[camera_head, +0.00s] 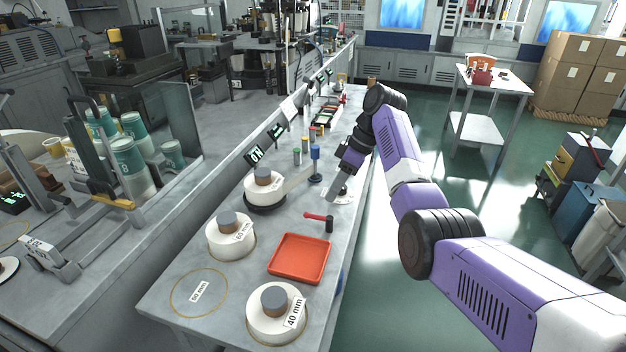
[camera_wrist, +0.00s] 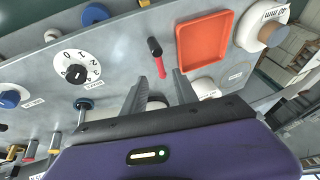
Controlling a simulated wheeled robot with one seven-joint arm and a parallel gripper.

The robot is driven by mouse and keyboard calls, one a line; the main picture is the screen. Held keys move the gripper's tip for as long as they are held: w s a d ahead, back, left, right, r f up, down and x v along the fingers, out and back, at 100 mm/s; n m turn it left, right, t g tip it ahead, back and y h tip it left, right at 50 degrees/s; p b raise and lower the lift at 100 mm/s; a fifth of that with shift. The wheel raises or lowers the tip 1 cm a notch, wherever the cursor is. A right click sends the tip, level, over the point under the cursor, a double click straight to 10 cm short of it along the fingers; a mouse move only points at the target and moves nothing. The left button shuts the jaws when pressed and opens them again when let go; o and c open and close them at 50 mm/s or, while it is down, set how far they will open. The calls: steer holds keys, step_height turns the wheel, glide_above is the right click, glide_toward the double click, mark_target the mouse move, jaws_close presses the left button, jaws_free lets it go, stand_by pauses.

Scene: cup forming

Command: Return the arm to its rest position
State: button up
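My purple and white arm (camera_head: 398,150) reaches from the lower right over the bench and bends down at its far end. My gripper (camera_head: 333,198) hangs above the right part of the bench, close to the dial. In the wrist view my gripper (camera_wrist: 160,75) has its two dark fingers apart with nothing held between them. The dial (camera_wrist: 77,72) is partly hidden by my gripper in the head view.
The grey bench (camera_head: 160,310) holds an orange tray (camera_head: 299,257), a 40 mm die (camera_head: 276,313), a 50 mm die (camera_head: 230,236) and an empty marked ring (camera_head: 198,292). A blue-topped post (camera_head: 315,160) stands left of my gripper. Green floor (camera_head: 470,215) lies open to the right.

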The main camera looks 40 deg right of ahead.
steer(key=w+d+r+m+t+h, duration=0.1)
steer(key=w+d+m+t+h, duration=0.55)
steer(key=w+t, duration=0.2)
steer(key=s+a+f+m+t+h, duration=0.1)
steer(key=s+a+f, duration=0.1)
steer(key=s+a, duration=0.3)
steer(key=s+a+f+m+t+h, duration=0.1)
steer(key=s+a+f+t, duration=0.1)
steer(key=s+a, duration=0.3)
steer(key=s+a+f+m+t+h, duration=0.1)
steer(key=s+a+f+t, duration=0.1)
steer(key=s+a, duration=0.3)
steer(key=shift+s+a+f, duration=0.2)
steer(key=shift+s+f, duration=0.15)
steer(key=shift+s, duration=0.15)
steer(key=shift+s+a+f, duration=0.2)
steer(key=shift+s+f, duration=0.1)
steer(key=shift+s, duration=0.15)
steer(key=s+a+r+n+y, duration=0.1)
steer(key=s+a, duration=0.5)
steer(key=s, duration=0.6)
steer(key=s+a+r+n+g+y, duration=0.1)
steer(key=s+a, duration=0.5)
steer(key=s, duration=0.6)
steer(key=s+a+r+n+y, duration=0.1)
steer(key=s+a+y, duration=0.2)
steer(key=s, duration=0.9)
steer(key=a, duration=0.3)
steer(key=shift+s+a, duration=0.25)
steer(key=shift+s, duration=0.1)
